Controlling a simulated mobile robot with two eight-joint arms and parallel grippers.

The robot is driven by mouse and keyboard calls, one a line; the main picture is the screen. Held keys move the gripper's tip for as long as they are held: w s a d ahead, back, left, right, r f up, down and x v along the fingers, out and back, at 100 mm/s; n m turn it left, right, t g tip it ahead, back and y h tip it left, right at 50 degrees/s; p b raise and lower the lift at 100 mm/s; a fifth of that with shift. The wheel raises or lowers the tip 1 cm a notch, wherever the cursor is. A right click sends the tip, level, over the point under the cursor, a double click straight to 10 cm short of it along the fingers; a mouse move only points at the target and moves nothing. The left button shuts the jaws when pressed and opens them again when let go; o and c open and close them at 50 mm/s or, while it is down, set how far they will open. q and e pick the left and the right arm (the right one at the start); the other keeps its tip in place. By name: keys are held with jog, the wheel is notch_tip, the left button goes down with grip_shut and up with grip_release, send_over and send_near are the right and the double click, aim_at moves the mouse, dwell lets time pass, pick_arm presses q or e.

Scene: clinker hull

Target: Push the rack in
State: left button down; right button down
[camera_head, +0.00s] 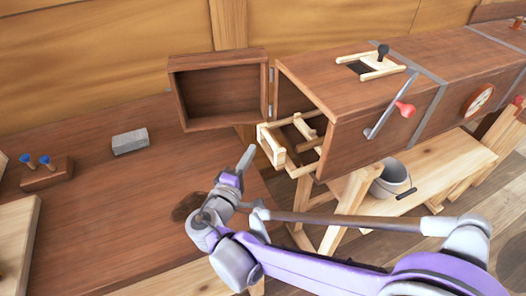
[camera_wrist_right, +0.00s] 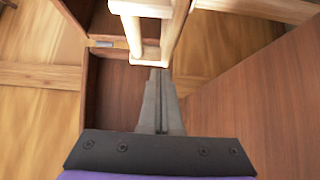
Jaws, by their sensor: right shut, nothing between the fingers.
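The rack (camera_head: 271,145) is a pale wooden frame that sticks partly out of the open left end of a long brown wooden box (camera_head: 350,85). In the right wrist view the rack (camera_wrist_right: 144,10) is at the top, just beyond the fingertips. My right gripper (camera_head: 248,152) is shut and empty, in front of and a little left of the rack's outer end in the head view. In the right wrist view its fingers (camera_wrist_right: 160,78) lie together; I cannot tell whether they touch the rack. The rack's inner part is hidden in the box. My left gripper is not in view.
The box's door (camera_head: 218,117) hangs open to the left. A grey block (camera_head: 130,141) and a wooden holder with blue pegs (camera_head: 47,175) are on the brown table (camera_head: 120,220). A crank with a red knob (camera_head: 404,109) is on the box's side; a bucket (camera_head: 388,181) is below.

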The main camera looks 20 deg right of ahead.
jog(key=d, duration=0.3)
jog(key=shift+d, duration=0.4)
jog(key=d+p, duration=0.1)
jog(key=d, duration=0.4)
dwell(0.4)
